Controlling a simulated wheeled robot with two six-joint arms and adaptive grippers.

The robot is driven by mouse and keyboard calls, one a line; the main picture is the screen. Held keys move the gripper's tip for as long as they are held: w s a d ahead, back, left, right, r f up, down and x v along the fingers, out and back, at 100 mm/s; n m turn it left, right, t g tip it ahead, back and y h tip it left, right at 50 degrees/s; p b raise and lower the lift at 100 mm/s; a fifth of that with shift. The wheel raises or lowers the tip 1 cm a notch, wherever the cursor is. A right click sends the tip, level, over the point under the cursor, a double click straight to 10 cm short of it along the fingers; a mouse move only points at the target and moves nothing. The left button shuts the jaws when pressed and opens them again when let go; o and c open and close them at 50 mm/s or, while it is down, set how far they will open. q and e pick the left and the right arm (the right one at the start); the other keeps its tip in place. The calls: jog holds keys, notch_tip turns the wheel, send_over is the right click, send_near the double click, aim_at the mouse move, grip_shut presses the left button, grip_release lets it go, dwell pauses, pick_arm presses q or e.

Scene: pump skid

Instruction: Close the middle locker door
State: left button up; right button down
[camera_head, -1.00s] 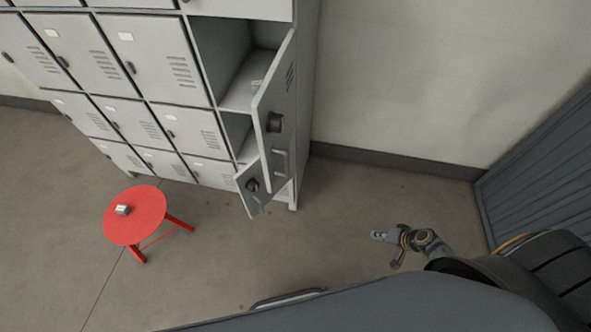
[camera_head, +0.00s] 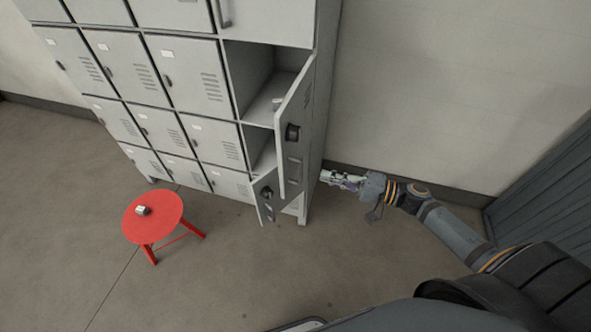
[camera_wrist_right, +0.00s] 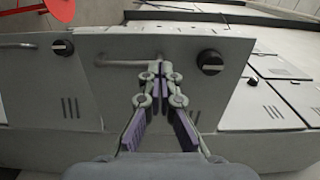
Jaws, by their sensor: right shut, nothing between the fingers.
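The middle locker door (camera_head: 293,115) in the right column stands open, swung out toward me, with a dark round knob and a bar handle (camera_head: 294,172). Its compartment is open and looks mostly empty. My right gripper (camera_head: 324,177) is shut and empty, just right of the door's lower part. In the right wrist view the closed fingertips (camera_wrist_right: 160,70) overlap the door (camera_wrist_right: 205,95) beside the end of its handle (camera_wrist_right: 130,62). I cannot tell whether they touch it. My left gripper is not in view.
A smaller lower door (camera_head: 267,195) also stands open below. The upper right door (camera_head: 265,22) and the other lockers are shut. A red stool (camera_head: 153,216) with a small object on it stands front left. The wall (camera_head: 440,90) is behind; floor between is clear.

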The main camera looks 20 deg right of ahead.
aim_at(285, 166)
jog(key=p+x, duration=0.2)
jog(key=x, duration=0.7)
jog(key=shift+w+r+p, duration=0.1)
jog(key=shift+r+p, duration=0.1)
jog(key=shift+p, duration=0.2)
jog(key=shift+w+a+f, duration=0.1)
jog(key=shift+w+a, duration=0.05)
jog(key=shift+a, duration=0.15)
jog(key=shift+a+f, duration=0.1)
